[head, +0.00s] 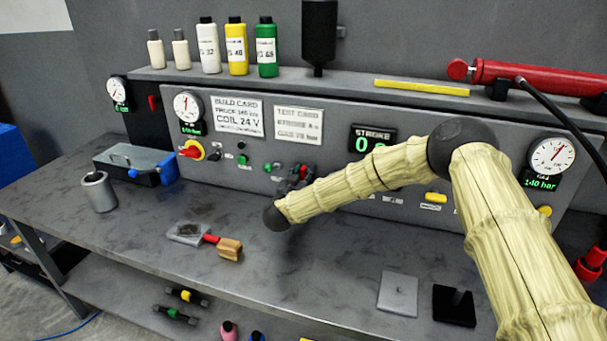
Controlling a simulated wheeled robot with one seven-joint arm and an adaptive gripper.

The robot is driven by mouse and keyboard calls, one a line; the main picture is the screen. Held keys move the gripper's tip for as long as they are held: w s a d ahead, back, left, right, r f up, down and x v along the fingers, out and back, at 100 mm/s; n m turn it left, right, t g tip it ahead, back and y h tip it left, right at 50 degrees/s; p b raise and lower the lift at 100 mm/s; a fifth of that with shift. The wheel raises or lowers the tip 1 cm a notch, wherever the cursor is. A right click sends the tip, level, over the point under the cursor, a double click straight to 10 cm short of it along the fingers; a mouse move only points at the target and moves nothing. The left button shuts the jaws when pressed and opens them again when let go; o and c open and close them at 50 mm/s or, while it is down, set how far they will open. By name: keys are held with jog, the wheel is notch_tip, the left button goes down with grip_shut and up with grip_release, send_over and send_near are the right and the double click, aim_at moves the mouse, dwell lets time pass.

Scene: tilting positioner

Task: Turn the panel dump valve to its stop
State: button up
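My gripper (293,184) is a small dark shape beyond the black wrist joint of my pale arm. It is up against the lower middle of the grey panel (330,130). A small red part (303,171) shows right at the gripper and may be the dump valve's handle, but the gripper covers most of it. I cannot tell whether the fingers touch it, or whether they are open or shut. The handle's angle and its stop cannot be made out.
Small green knobs (242,159) sit left of my gripper. The bench's front middle is clear.

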jog(key=shift+s+r, duration=0.65)
jog(key=shift+s, duration=0.1)
jog(key=shift+s+r, duration=0.25)
jog(key=c, duration=0.3)
jog(key=shift+w+f, duration=0.15)
jog(key=shift+f, duration=0.05)
jog(key=c, duration=0.3)
jog(key=shift+w+f, duration=0.4)
grip_shut()
